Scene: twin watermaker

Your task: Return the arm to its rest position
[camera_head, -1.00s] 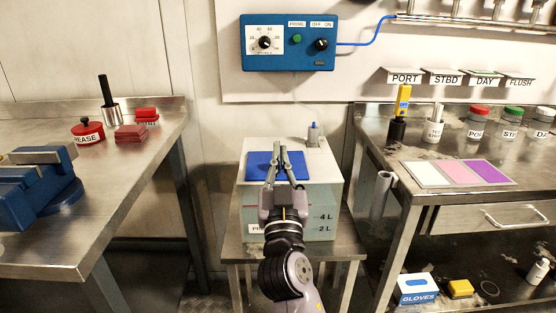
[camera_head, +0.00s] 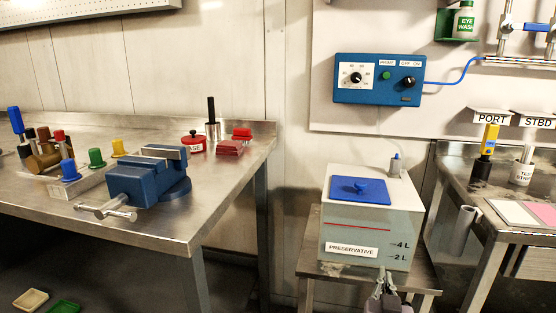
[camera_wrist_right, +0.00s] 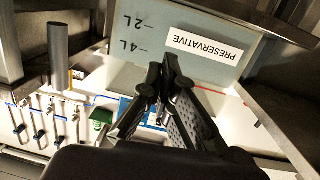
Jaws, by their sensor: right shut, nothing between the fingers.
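My right gripper (camera_head: 383,285) shows at the bottom edge of the head view, low in front of the preservative tank's stand. Its fingers are shut with nothing between them. In the right wrist view the gripper (camera_wrist_right: 163,75) points toward the tank, whose label appears upside down. The preservative tank (camera_head: 365,218) is a pale box with a blue lid (camera_head: 360,189) lying on its top. The gripper looks apart from the tank, below its front face. My left gripper is not in view.
The tank stands on a low metal stand (camera_head: 320,258) between two benches. The left bench (camera_head: 225,190) bears a blue vise (camera_head: 147,182) and several coloured items. The right bench (camera_head: 485,222) holds a yellow meter (camera_head: 489,140). A blue control box (camera_head: 378,80) hangs above.

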